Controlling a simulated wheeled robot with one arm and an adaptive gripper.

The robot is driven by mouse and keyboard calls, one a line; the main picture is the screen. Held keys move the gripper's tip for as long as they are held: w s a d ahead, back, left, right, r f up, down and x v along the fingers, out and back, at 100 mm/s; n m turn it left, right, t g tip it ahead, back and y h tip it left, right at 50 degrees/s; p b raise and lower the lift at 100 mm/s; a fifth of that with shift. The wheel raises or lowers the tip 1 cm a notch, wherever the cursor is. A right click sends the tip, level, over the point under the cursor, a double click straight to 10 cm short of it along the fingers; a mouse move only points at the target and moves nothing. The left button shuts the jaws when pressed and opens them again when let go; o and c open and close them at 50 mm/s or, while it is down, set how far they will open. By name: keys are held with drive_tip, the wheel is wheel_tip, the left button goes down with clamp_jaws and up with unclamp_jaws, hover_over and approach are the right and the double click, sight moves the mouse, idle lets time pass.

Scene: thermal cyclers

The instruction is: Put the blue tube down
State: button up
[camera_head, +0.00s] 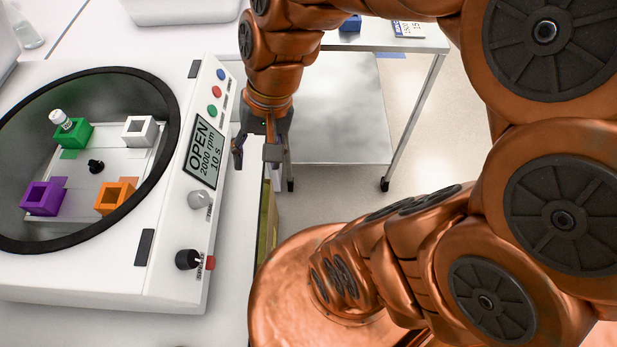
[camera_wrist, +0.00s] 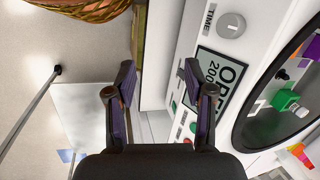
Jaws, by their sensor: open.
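My gripper (camera_head: 255,153) is open and empty beside the front panel of the white centrifuge (camera_head: 186,268). In the wrist view, its two fingers (camera_wrist: 158,76) stand apart with nothing between them. I cannot make out a blue tube in either view. A white-capped tube (camera_head: 61,119) stands slightly tilted in the green holder (camera_head: 77,136) inside the open centrifuge. A small blue block (camera_head: 351,23) sits on the metal cart at the top, partly behind my arm.
The rotor also carries a white holder (camera_head: 138,131), a purple holder (camera_head: 43,199) and an orange holder (camera_head: 116,196), which look empty. The panel display (camera_head: 203,152) reads OPEN, 2000 rpm, 10 s. The metal cart's lower shelf (camera_head: 335,110) is clear. A bottle (camera_head: 27,36) stands at top left.

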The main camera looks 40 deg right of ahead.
drive_tip(key=s+d+f+n+g+h, duration=0.1)
drive_tip(key=s+d+n+g+h, duration=0.1)
drive_tip(key=s+n, duration=0.3)
drive_tip(key=s+d+h, duration=0.1)
drive_tip(key=s, duration=0.3)
drive_tip(key=shift+s+d+f, duration=0.15)
drive_tip(key=shift+s+d, duration=0.05)
drive_tip(key=shift+d, duration=0.15)
wheel_tip(320, 180, up, 6)
drive_tip(key=p, duration=0.6)
